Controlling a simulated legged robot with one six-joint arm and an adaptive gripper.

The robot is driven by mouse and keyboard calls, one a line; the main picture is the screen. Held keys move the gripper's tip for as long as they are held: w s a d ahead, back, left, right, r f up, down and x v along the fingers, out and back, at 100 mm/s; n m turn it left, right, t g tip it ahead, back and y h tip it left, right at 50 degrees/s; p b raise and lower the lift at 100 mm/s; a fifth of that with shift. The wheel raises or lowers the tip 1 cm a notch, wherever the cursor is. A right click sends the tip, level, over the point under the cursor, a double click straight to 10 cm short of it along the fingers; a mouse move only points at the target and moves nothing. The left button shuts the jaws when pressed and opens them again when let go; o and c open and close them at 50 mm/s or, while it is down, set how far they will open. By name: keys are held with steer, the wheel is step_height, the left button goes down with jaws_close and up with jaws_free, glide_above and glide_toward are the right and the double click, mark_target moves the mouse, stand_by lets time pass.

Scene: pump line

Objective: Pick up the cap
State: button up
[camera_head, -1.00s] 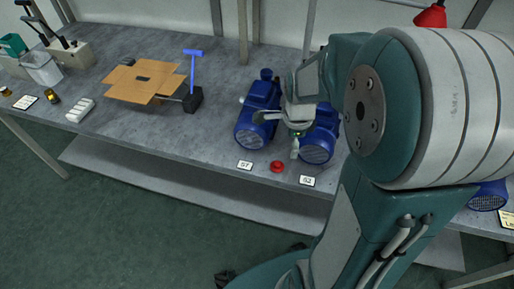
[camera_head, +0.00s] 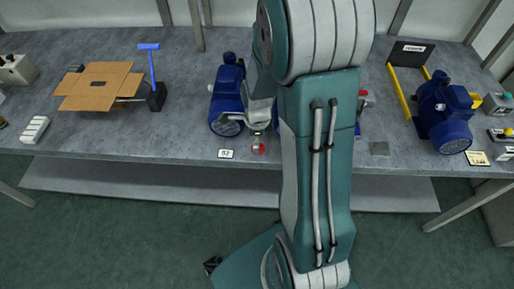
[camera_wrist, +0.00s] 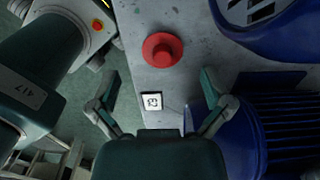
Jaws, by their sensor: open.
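The cap (camera_wrist: 162,50) is red and round with a raised middle. It lies on the grey bench near its front edge. In the head view the cap (camera_head: 259,149) is small and partly covered by my gripper (camera_head: 258,136). In the wrist view my gripper (camera_wrist: 160,85) is open and empty, its two fingers spread wide. The cap shows ahead of the fingertips, roughly centred between them, and nothing touches it. The exact height of my gripper above the bench is hard to tell.
A small white label (camera_wrist: 151,102) lies near the cap. A blue pump (camera_wrist: 270,135) stands close by my right-hand finger. Another blue pump (camera_head: 445,115) stands farther right on the bench (camera_head: 190,125).

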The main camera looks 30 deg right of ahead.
step_height(320, 180, down, 2)
steer(key=shift+a+f, duration=0.15)
steer(key=shift+f, duration=0.1)
steer(key=shift+d+f, duration=0.2)
steer(key=shift+f, duration=0.05)
steer(key=shift+d, duration=0.35)
steer(key=c, duration=0.4)
steer(key=shift+a, duration=0.35)
steer(key=c, duration=0.5)
steer(key=shift+o, duration=0.2)
steer(key=shift+d, duration=0.1)
